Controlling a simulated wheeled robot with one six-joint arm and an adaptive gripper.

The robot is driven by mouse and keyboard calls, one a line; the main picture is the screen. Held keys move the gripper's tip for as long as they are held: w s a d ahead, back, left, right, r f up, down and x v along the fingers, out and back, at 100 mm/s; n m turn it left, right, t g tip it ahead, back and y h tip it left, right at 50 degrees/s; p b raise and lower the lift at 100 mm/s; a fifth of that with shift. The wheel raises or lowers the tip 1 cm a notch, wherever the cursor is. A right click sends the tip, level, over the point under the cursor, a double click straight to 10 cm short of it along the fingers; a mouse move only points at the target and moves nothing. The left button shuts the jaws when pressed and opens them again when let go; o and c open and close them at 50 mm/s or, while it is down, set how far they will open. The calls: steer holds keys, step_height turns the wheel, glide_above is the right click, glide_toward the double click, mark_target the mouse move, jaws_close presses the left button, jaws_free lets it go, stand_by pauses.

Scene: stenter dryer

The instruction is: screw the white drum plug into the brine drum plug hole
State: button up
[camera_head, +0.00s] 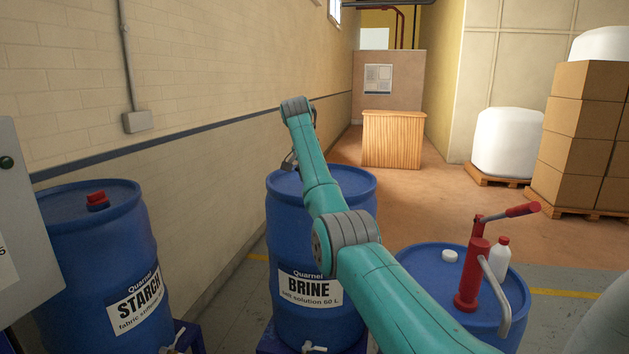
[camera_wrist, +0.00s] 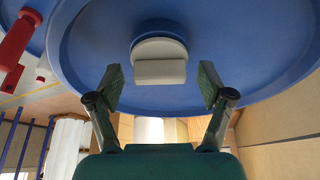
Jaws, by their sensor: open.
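The blue brine drum (camera_head: 285,235) stands in the middle of the head view, with a BRINE label on its front. Its top (camera_wrist: 245,40) fills much of the wrist view. The white drum plug (camera_wrist: 160,62), a round cap with a raised grip bar, sits at a dark blue collar on that top. The collar hides the hole, and I cannot tell how deep the plug sits. My gripper (camera_wrist: 160,85) is open, with a finger on each side of the plug and gaps to both. In the head view my arm hides the plug and most of the gripper (camera_head: 290,160).
A starch drum (camera_head: 90,260) with a red plug (camera_head: 97,200) stands at left. At right, another blue drum (camera_head: 420,258) carries a red hand pump (camera_head: 470,275), a white bottle (camera_head: 501,257) and a white cap (camera_head: 450,256). The wall runs close behind the brine drum.

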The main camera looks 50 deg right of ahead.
steer(key=shift+r, duration=1.85)
steer(key=n+t, duration=0.1)
steer(key=n, duration=0.2)
steer(key=n+t, duration=0.1)
steer(key=n, duration=0.1)
steer(key=shift+n+y, duration=0.3)
steer(key=shift+n, duration=0.1)
steer(key=n+t+y, duration=0.1)
steer(key=n, duration=0.3)
steer(key=n+t, duration=0.1)
steer(key=n, duration=0.1)
steer(key=shift+s+n+y, duration=0.1)
steer(key=shift+n+y, duration=0.2)
steer(key=shift+y, duration=0.1)
steer(key=n+y, duration=0.1)
steer(key=n, duration=0.1)
steer(key=shift+n, duration=0.4)
steer(key=n+y, duration=0.2)
steer(key=n, duration=0.3)
